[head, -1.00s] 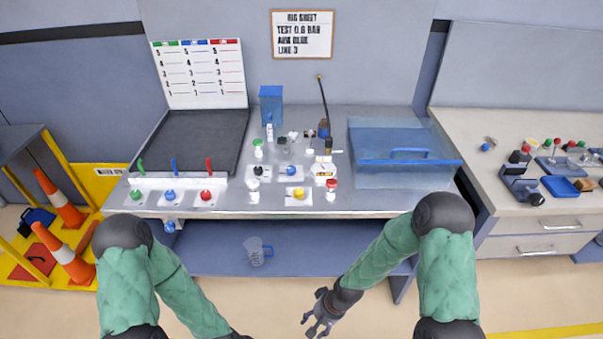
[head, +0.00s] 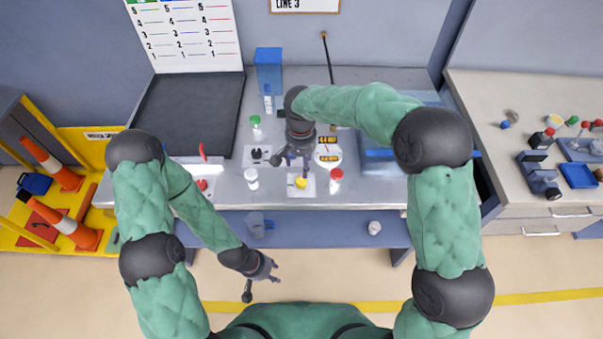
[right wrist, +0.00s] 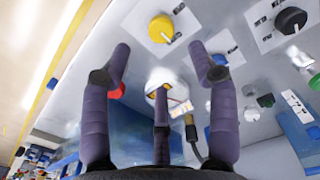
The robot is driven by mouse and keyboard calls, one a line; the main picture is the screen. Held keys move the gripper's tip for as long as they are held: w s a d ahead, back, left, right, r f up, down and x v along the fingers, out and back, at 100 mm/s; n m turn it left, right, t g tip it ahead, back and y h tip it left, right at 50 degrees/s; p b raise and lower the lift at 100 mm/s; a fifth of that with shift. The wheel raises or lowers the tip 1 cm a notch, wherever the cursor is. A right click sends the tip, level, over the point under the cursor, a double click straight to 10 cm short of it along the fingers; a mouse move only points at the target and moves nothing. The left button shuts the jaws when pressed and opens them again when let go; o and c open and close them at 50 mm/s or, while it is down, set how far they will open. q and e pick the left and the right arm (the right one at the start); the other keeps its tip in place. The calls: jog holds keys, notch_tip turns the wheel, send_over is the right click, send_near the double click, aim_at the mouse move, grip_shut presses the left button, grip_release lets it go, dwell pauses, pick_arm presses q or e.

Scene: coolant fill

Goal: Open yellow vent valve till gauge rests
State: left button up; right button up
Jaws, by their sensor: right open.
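The yellow vent valve (head: 301,183) is a small knob on a white plate near the bench's front edge. My left gripper (head: 262,278) is open and empty, low in front of the bench.
A black knob (head: 257,155) sits left of the yellow one. A clear jug (head: 256,225) is on the lower shelf.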

aim_at(301, 181)
notch_tip(301, 181, down, 9)
jog(key=shift+w+f+b, duration=0.15)
jog(key=shift+f+b, duration=0.05)
jog(key=shift+b, duration=0.5)
jog(key=c, duration=1.1)
